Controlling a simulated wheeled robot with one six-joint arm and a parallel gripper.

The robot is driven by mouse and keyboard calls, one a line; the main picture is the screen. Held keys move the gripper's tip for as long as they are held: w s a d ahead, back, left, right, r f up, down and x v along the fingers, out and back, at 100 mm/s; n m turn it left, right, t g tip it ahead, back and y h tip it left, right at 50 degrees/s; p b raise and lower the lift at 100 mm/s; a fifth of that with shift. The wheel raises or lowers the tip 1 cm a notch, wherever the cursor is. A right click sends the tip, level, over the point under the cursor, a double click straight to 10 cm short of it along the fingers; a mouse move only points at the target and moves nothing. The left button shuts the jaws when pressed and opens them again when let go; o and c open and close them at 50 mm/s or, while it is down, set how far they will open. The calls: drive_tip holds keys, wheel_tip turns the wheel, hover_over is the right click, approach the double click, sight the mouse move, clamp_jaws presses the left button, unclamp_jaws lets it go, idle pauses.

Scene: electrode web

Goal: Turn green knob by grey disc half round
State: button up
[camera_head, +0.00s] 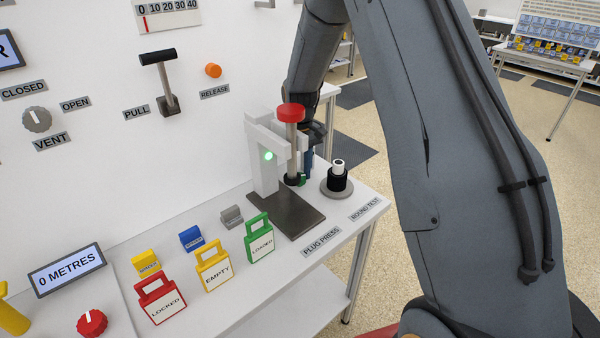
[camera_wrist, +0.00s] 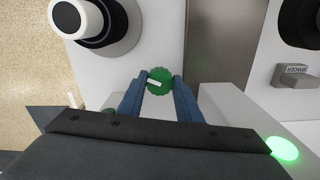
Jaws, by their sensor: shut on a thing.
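The green knob (camera_wrist: 161,77) shows in the wrist view as a small round scalloped cap with a white pointer mark. The mark points left in that view. My gripper (camera_wrist: 160,82) has its two blue fingers closed on the knob's sides. In the head view only a sliver of the green knob (camera_head: 302,180) shows behind the plug press. My gripper there is mostly hidden by the press. The grey disc (camera_head: 328,190) stands right of the knob, with a black and white roll on it. The grey disc (camera_wrist: 126,40) also shows at the wrist view's top left.
The plug press (camera_head: 262,165) with a red-topped handle (camera_head: 291,113) and lit green lamp stands close left of my gripper. Coloured tags stand along the bench front. The bench edge (camera_head: 375,222) lies just right of the disc, with open floor beyond.

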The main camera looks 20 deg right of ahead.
drive_tip(key=shift+r+m, duration=0.1)
drive_tip(key=shift+m, duration=1)
drive_tip(key=o, duration=1)
drive_tip(key=shift+o, duration=0.2)
